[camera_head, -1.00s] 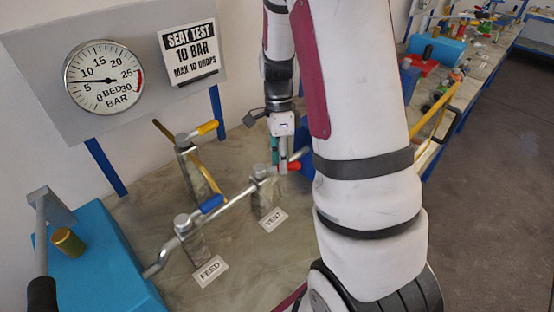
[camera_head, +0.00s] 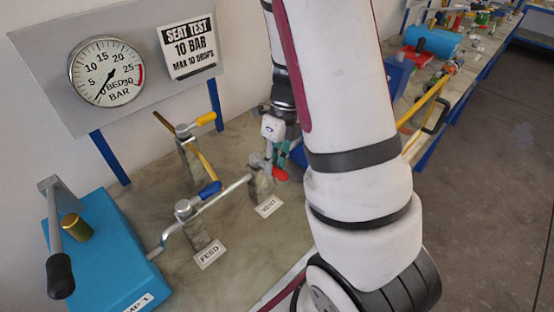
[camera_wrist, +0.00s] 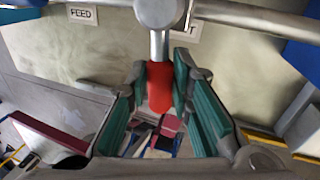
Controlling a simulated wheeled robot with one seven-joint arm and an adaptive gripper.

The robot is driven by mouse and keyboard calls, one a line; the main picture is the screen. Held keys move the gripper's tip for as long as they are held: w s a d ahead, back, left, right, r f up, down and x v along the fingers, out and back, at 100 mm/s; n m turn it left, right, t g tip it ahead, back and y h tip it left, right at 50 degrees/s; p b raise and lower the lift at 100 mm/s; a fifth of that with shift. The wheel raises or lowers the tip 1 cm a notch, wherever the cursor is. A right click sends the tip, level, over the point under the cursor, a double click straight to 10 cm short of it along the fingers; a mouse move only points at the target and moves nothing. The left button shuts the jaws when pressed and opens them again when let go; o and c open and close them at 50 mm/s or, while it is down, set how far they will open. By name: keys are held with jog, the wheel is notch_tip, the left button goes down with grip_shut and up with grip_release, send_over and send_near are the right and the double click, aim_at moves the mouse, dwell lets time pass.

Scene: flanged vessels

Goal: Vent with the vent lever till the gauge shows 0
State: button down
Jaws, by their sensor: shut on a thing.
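The vent valve (camera_head: 257,162) stands behind the "VENT" label (camera_head: 269,207). Its lever has a red handle (camera_head: 279,174). In the wrist view the lever stands across the pipe, with the red handle (camera_wrist: 160,86) between my teal finger pads. My gripper (camera_wrist: 160,105) is shut on this handle; the exact contact is hard to see. In the head view my gripper (camera_head: 280,157) is at the handle, partly behind my arm.
The feed valve (camera_head: 184,209) with a blue lever and a valve with a yellow lever (camera_head: 206,119) stand left of the vent. A blue pump (camera_head: 105,262) with a black-gripped handle is at the lower left. A "SEAT TEST" sign (camera_head: 188,48) hangs on the panel.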

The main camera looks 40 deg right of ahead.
jog(key=shift+a+m, duration=0.3)
jog(key=shift+m, duration=0.4)
jog(key=c, duration=1.4)
grip_release()
jog(key=v, duration=1.2)
jog(key=shift+s, duration=0.2)
